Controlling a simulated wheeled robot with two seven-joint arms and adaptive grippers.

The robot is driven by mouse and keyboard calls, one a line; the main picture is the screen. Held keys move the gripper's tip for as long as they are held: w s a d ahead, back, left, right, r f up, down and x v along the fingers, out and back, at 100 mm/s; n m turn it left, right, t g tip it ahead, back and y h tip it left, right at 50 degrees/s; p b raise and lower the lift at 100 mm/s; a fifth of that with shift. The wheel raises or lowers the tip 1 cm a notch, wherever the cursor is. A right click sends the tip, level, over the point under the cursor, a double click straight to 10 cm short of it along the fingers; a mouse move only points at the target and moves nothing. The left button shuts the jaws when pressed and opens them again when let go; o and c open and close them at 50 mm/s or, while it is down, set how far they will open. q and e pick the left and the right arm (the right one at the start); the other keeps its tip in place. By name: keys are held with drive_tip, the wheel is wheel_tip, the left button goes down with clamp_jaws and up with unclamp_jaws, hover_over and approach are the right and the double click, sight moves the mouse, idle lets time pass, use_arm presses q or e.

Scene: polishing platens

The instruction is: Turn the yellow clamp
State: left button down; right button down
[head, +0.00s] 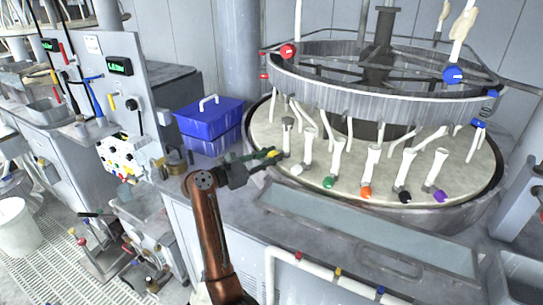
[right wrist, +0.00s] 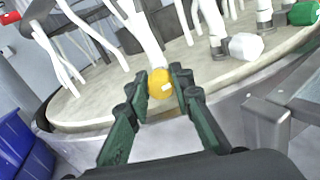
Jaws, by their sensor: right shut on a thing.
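The yellow clamp (head: 271,153) is a small round yellow knob at the end of a white tube, on the left front edge of the round platen (head: 335,166). It shows large in the right wrist view (right wrist: 160,83), with a pale mark on its face. My right gripper (head: 264,157) reaches it from the left in the head view. Its dark green fingers (right wrist: 160,88) stand on either side of the yellow knob and are shut on it. My left gripper is not in view.
White, green (head: 328,182), orange (head: 365,192), black (head: 404,196) and purple (head: 440,196) clamps line the platen's front edge to the right. A blue box (head: 209,118) stands behind my right gripper. A white rail (head: 330,280) runs along the front.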

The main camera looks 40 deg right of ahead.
drive_tip(key=shift+r+n+p, duration=0.4)
drive_tip(key=shift+n+p, duration=0.4)
drive_tip(key=shift+p, duration=0.05)
drive_tip(key=shift+n+p, duration=1.1)
drive_tip(key=shift+f+n+p, duration=0.15)
drive_tip(key=shift+n+p, duration=0.25)
drive_tip(key=shift+n, duration=0.2)
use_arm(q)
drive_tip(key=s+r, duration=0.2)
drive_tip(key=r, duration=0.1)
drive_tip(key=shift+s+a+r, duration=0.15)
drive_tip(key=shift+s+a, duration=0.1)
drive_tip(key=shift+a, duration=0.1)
use_arm(e)
drive_tip(key=shift+f, duration=0.15)
drive_tip(key=c, duration=1.7)
unclamp_jaws()
drive_tip(key=shift+w+a+f, duration=0.1)
